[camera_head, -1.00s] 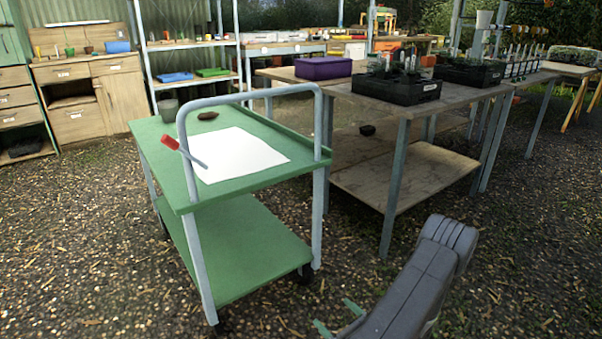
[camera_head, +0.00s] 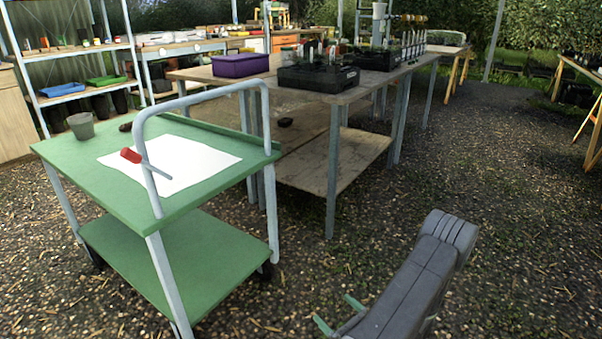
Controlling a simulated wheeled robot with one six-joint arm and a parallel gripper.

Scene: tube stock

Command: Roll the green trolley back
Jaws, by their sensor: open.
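The green trolley (camera_head: 190,245) stands on the gravel at the left of the head view. It has two green shelves, grey legs and a grey bent-tube handle (camera_head: 205,97) at its near end. On its top lie a white sheet (camera_head: 190,160), a red-handled tool (camera_head: 131,156), a grey pot (camera_head: 81,126) and a small dark object. The tool partly shows behind the handle's left post. My gripper (camera_head: 338,318) is at the bottom edge, right of the trolley and apart from it. Its two green-tipped fingers are spread with nothing between them.
A wooden workbench (camera_head: 300,170) with a lower shelf stands just behind and right of the trolley. It carries a purple crate (camera_head: 240,65) and black plant trays (camera_head: 318,77). Shelving (camera_head: 85,90) stands at the back left. Open gravel (camera_head: 500,220) lies to the right.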

